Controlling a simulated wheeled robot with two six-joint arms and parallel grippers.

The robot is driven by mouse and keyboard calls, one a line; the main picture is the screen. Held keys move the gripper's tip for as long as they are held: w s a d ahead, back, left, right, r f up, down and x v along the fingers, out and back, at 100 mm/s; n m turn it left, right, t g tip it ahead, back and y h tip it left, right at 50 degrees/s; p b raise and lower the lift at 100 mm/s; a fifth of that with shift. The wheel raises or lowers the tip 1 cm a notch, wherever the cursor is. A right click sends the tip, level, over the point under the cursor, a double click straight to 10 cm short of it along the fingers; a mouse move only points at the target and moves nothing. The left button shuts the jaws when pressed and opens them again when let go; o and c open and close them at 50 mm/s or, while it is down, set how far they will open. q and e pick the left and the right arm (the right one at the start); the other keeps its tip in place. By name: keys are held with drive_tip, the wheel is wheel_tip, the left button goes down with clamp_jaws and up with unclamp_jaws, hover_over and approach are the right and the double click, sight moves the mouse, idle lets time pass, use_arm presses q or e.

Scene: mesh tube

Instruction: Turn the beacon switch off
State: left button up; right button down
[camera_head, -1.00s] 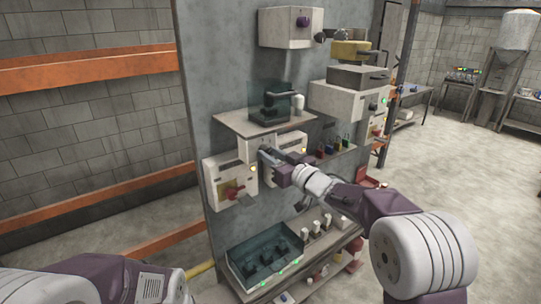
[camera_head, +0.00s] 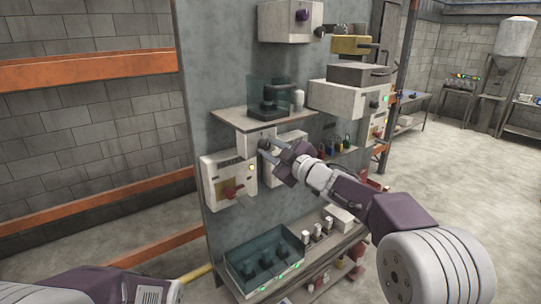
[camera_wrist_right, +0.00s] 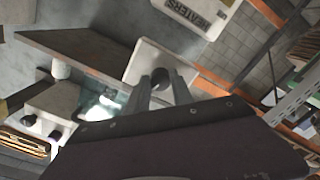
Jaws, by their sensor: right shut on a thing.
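A small pale switch box (camera_head: 255,135) is mounted on the grey panel just under the shelf. In the right wrist view it is a pale plate (camera_wrist_right: 150,57) with a round dark knob (camera_wrist_right: 160,76). My right gripper (camera_head: 268,150) is at the front of this box. In the wrist view its two fingers (camera_wrist_right: 161,88) close in on the knob from both sides, and it is shut on it. I cannot read a label on this box or tell the knob's setting. Only the purple-grey left arm shows at lower left; its gripper is out of view.
A white box with a red handle (camera_head: 231,190) hangs left of my gripper. The shelf (camera_head: 228,120) above holds a glass-covered device. Several coloured padlocks (camera_head: 335,148) hang to the right. A teal clear-walled tray (camera_head: 250,275) sits below. A box reading "HEATERS" (camera_wrist_right: 205,10) shows in the wrist view.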

drive_tip(key=shift+r+n+b, duration=0.15)
drive_tip(key=shift+n+b, duration=0.6)
drive_tip(key=shift+n, duration=1.25)
drive_tip(key=c, duration=1.1)
unclamp_jaws()
drive_tip(key=shift+s+d, duration=0.1)
drive_tip(key=shift+s, duration=0.05)
drive_tip(key=b+v, duration=0.3)
drive_tip(key=v, duration=0.5)
drive_tip(key=shift+s+d, duration=0.15)
drive_tip(key=shift+s, duration=0.15)
drive_tip(key=shift+w, duration=0.1)
